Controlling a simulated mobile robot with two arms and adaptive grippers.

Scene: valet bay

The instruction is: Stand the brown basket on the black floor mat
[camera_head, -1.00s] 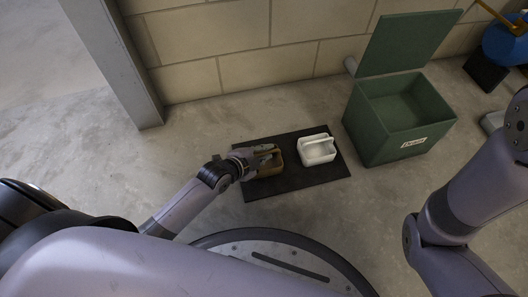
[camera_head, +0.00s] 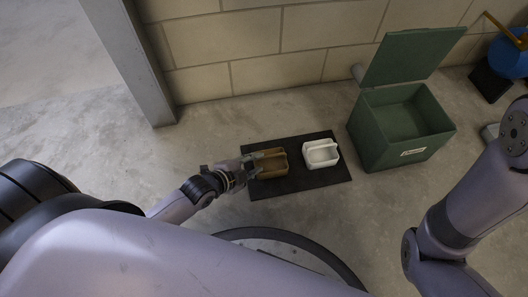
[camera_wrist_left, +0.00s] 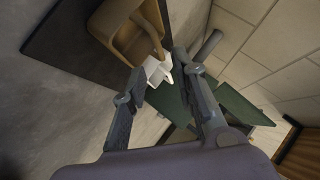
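The brown basket (camera_head: 271,164) stands upright on the left part of the black floor mat (camera_head: 303,182). In the left wrist view the basket (camera_wrist_left: 118,34) shows its open top and arched handle, with the mat (camera_wrist_left: 72,48) under it. My left gripper (camera_head: 252,168) is at the basket's left side. In the left wrist view its fingers (camera_wrist_left: 160,72) are spread apart with nothing between them, and the basket lies beyond the tips. Whether a fingertip touches the basket is unclear. My right gripper is out of view.
A white basket (camera_head: 321,153) stands on the mat, right of the brown one. A green bin (camera_head: 378,140) with its lid up stands right of the mat. A block wall (camera_head: 260,55) runs behind. Bare floor lies left of the mat.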

